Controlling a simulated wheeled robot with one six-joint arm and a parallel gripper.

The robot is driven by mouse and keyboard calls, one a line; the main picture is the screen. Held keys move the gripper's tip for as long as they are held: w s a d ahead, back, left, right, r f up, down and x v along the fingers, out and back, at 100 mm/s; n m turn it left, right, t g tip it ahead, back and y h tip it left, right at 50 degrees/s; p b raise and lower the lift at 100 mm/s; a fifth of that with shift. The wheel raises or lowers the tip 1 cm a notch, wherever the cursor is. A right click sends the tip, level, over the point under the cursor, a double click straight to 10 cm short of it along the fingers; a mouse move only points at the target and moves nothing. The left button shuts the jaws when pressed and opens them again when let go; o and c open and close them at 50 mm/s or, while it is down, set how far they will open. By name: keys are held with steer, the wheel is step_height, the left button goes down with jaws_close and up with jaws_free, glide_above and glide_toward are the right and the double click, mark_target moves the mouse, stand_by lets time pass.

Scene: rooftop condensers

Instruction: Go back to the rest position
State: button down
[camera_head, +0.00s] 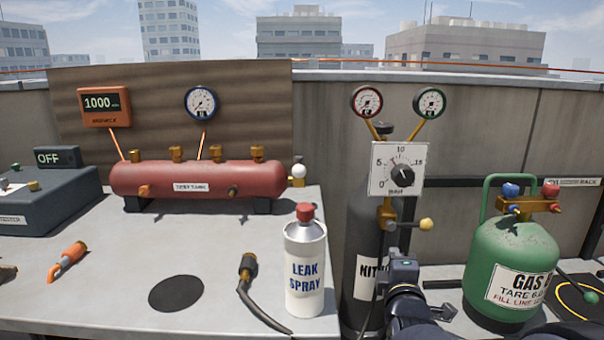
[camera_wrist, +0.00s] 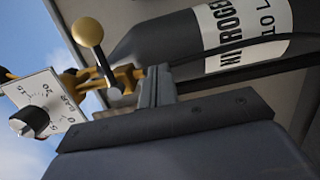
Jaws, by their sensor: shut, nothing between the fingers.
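My gripper (camera_head: 403,266) is at the lower right of the head view, in front of the dark nitrogen cylinder (camera_head: 362,225). Its fingers are together with nothing between them. In the wrist view the fingers (camera_wrist: 157,86) point up toward the brass valve with a yellow ball-ended lever (camera_wrist: 88,32). In the head view this lever (camera_head: 425,224) is just above and right of my gripper. I cannot tell whether the fingers touch the valve. My forearm hides part of the cylinder's lower body.
A regulator dial plate (camera_head: 398,168) is above my gripper. A green gas cylinder (camera_head: 513,255) stands to the right. A white leak spray bottle (camera_head: 305,270) and a black-ended hose (camera_head: 248,270) are on the bench to the left. A red test tank (camera_head: 200,180) stands farther back.

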steer(key=s+a+m, duration=0.1)
steer(key=m, duration=0.1)
steer(key=a+m+p, duration=0.1)
steer(key=m, duration=0.1)
steer(key=s+a+m+p, duration=0.1)
steer(key=a+m, duration=0.1)
steer(key=shift+s+r+m+g+y, duration=0.3)
steer(key=shift+s+r+m+y, duration=0.05)
steer(key=shift+r+m+y, duration=0.05)
steer(key=shift+f, duration=0.1)
